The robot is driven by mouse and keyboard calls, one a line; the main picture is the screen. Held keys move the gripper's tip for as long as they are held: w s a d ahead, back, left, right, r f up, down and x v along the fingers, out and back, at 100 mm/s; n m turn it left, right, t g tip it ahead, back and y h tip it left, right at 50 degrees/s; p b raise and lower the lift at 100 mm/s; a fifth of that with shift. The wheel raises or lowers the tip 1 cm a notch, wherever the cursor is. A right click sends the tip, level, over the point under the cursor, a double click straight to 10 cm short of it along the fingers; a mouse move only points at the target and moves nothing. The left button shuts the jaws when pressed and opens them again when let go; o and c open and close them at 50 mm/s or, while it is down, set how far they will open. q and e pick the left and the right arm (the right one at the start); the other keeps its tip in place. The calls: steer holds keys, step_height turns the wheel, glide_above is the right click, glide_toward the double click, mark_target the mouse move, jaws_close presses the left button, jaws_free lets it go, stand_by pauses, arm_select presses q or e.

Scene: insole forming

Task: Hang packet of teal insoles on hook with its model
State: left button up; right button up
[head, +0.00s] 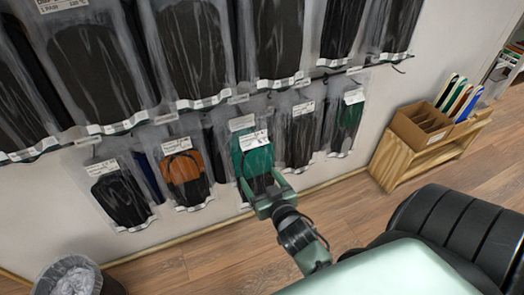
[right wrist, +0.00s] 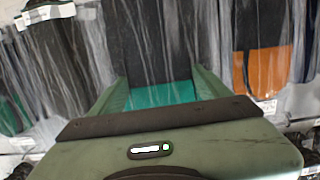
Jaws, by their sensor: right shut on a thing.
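The packet of teal insoles (head: 256,160) is a clear bag with a white label, teal above and dark below, in the lower row of the wall display. My right gripper (head: 265,188) is shut on its lower part from below. In the right wrist view the teal (right wrist: 160,95) shows between the two fingers (right wrist: 158,82). A white tag (head: 241,123) is just above the packet. I cannot tell whether the packet's top is on a hook. Another packet with teal (head: 348,112) hangs further right. My left gripper is not in view.
Orange-and-dark (head: 184,175) and black (head: 121,198) packets hang to the left, and a dark packet (head: 301,135) close to the right. Larger dark packets (head: 195,50) hang above. A wooden shelf with a cardboard box (head: 418,128) stands right. A bin (head: 68,275) is lower left.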

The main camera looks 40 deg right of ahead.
steer(key=shift+w, duration=0.35)
steer(key=shift+w+d+b, duration=0.15)
steer(key=shift+w+b, duration=0.15)
steer(key=shift+w, duration=0.1)
steer(key=shift+w+f, duration=0.1)
steer(key=shift+w, duration=0.2)
steer(key=shift+b+x, duration=0.65)
steer(key=shift+x, duration=0.45)
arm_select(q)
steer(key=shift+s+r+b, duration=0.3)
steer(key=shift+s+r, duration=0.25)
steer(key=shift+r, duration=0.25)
arm_select(e)
steer(key=x, duration=0.3)
steer(key=shift+d, duration=0.1)
steer(key=shift+w, duration=0.1)
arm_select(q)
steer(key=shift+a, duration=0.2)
